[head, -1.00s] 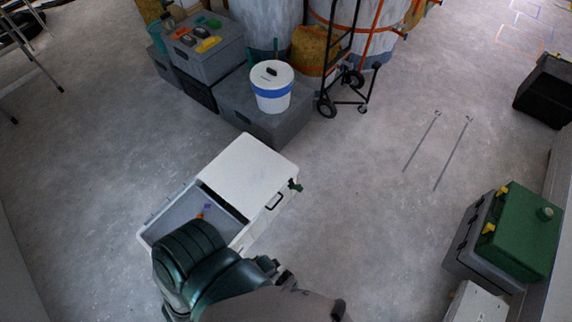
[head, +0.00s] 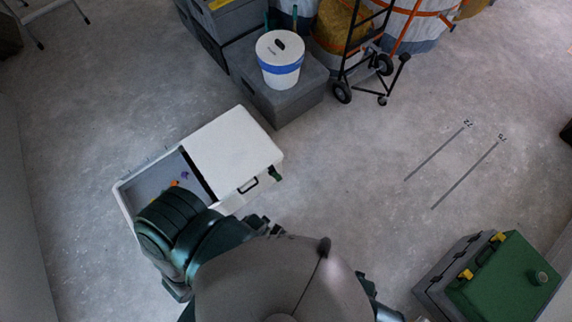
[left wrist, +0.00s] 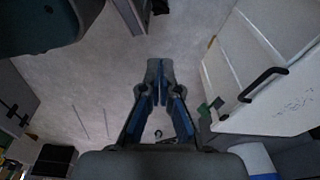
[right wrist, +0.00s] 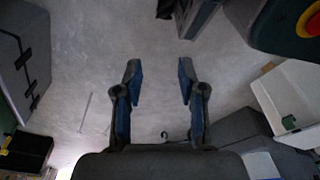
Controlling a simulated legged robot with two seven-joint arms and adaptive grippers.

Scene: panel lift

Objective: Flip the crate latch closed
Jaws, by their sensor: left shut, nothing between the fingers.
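The white crate (head: 235,150) stands on the floor left of centre in the head view. Its white lid covers the right part, and the grey left part is open. The green latch (head: 275,174) sticks out at its right corner; whether it is flipped is hard to tell. In the left wrist view the latch (left wrist: 208,108) shows beside the crate's black handle (left wrist: 263,84). My left gripper (left wrist: 160,75) is shut and empty, left of the latch and apart from it in that picture. My right gripper (right wrist: 158,72) is open and empty. The latch (right wrist: 290,122) appears at its far right.
Small coloured items (head: 180,180) lie in the crate's open part. A white bucket (head: 280,60) stands on a grey box behind it, beside a hand truck (head: 360,70). A green-lidded case (head: 505,280) is at lower right. The floor between is clear.

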